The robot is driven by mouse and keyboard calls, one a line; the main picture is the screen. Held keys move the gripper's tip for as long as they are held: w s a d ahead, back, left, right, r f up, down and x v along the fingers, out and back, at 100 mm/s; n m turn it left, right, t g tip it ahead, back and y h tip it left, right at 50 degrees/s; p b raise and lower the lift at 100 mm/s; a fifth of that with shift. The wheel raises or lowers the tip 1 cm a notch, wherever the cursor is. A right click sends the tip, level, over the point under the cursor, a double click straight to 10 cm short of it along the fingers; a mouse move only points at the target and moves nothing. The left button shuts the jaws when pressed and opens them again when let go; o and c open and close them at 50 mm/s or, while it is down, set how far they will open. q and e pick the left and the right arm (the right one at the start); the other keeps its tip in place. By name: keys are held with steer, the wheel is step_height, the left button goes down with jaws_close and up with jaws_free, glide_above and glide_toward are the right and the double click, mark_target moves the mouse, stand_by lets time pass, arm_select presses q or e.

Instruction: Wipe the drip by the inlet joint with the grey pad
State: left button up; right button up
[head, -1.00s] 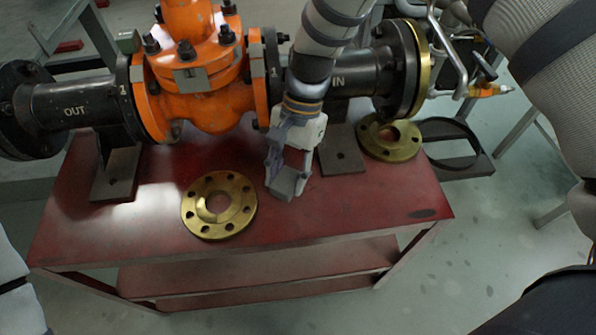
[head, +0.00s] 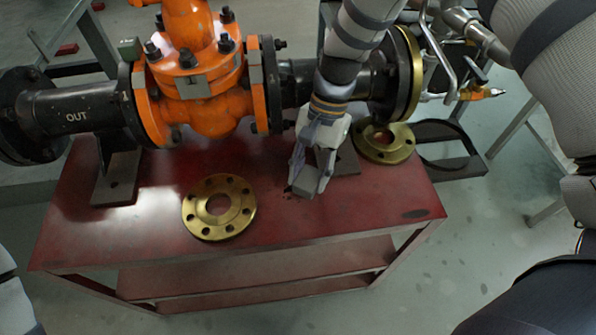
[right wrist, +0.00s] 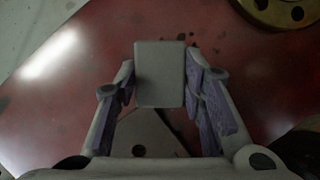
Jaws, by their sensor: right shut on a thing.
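My right gripper (head: 308,184) is shut on the grey pad (head: 301,183), low over the red table top below the inlet pipe. In the right wrist view the pad (right wrist: 160,75) is upright between the two fingers (right wrist: 160,85). I cannot tell whether it touches the table. Small dark marks (head: 287,190) lie at the pad's left; dark specks (right wrist: 171,48) also show beyond it in the right wrist view. I cannot tell which is the drip. The inlet joint is partly hidden behind my right arm. My left gripper is out of view.
The orange valve (head: 200,85) and black outlet pipe (head: 75,115) stand at the back. A brass flange (head: 240,224) lies at the front, another (head: 398,152) at the right. A dark patch (head: 414,213) marks the table's right front corner. The front-middle top is clear.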

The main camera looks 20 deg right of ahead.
steer(key=shift+d, duration=0.4)
steer(key=shift+w+a, duration=0.25)
steer(key=shift+a, duration=0.6)
steer(key=shift+w+a, duration=0.25)
steer(key=shift+a, duration=0.55)
steer(key=shift+w+a+f, duration=0.1)
steer(key=shift+a, duration=0.5)
steer(key=shift+w+a+f, duration=0.1)
steer(key=shift+a, duration=0.5)
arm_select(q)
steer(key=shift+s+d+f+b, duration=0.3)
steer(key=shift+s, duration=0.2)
arm_select(e)
steer(key=shift+a+r, duration=0.1)
steer(key=shift+a, duration=0.4)
steer(key=shift+w, duration=0.1)
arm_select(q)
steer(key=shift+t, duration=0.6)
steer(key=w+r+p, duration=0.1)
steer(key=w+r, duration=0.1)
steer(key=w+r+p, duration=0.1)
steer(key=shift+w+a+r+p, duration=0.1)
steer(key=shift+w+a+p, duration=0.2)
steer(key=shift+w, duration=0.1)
arm_select(e)
step_height(320, 180, up, 9)
steer(key=shift+w+a, duration=0.15)
steer(key=shift+a, duration=0.05)
